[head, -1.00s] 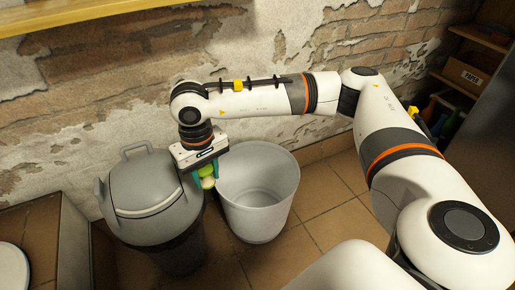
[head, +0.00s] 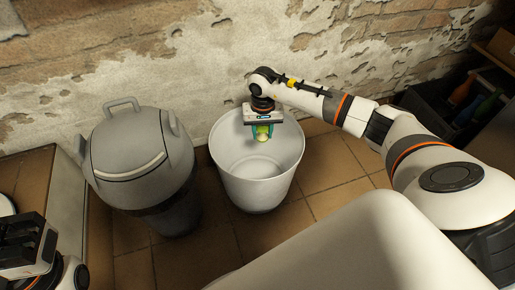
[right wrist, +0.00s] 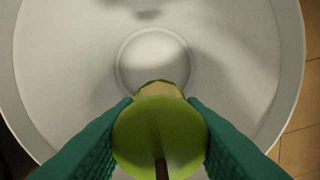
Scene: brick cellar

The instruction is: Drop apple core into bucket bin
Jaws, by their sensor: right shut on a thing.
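The apple core (head: 262,134) is green with a pale middle. It also shows in the right wrist view (right wrist: 158,135), stem toward the camera, between two green fingers. My right gripper (head: 262,131) is shut on it and holds it over the opening of the bucket bin (head: 258,184). The bucket bin is white, round and open-topped and stands upright on the floor. In the right wrist view its inside (right wrist: 70,70) looks empty where it shows. My left gripper (head: 25,245) shows partly at the lower left; its fingertips cannot be made out.
A grey lidded bin (head: 140,160) with handles stands close to the left of the bucket. A crate with bottles (head: 480,108) and shelves stand at the right by the wall. Tiled floor (head: 320,165) is clear right of the bucket.

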